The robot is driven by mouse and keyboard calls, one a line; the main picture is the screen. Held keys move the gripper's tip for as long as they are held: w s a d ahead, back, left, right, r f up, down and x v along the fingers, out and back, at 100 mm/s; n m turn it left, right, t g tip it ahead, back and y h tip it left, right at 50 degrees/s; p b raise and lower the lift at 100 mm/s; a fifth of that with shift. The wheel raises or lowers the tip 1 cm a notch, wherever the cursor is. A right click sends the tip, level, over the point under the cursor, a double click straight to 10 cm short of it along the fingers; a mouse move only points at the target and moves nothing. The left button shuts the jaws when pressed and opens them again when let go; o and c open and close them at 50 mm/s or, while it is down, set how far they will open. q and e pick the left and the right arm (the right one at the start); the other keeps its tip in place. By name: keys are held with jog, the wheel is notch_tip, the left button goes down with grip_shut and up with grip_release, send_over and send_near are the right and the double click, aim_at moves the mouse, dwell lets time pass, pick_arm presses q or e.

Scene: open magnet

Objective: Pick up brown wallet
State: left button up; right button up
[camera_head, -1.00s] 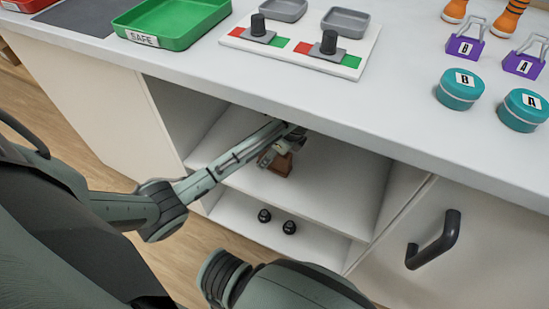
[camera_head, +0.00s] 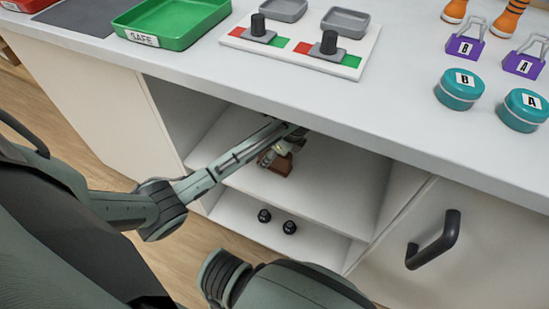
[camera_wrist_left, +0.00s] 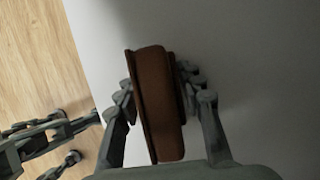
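The brown wallet (camera_wrist_left: 158,105) stands on edge between the fingers of my left gripper (camera_wrist_left: 157,85) in the left wrist view. The fingers press on both its sides. In the head view my left gripper (camera_head: 283,146) reaches into the open shelf, with the wallet (camera_head: 280,166) small and partly hidden under it at the upper shelf board. I cannot tell whether the wallet still touches the board. My right gripper (camera_wrist_left: 82,138) shows at the lower left of the left wrist view, apart from the wallet, with its fingers spread and empty.
The white shelf board (camera_head: 335,185) is clear to the right of the wallet. The countertop (camera_head: 300,105) overhangs it. A black door handle (camera_head: 433,240) sticks out at right. A green tray (camera_head: 175,22) stands above.

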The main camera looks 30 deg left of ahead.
pick_arm(q)
jog(key=shift+c, duration=1.2)
jog(key=shift+r, duration=0.15)
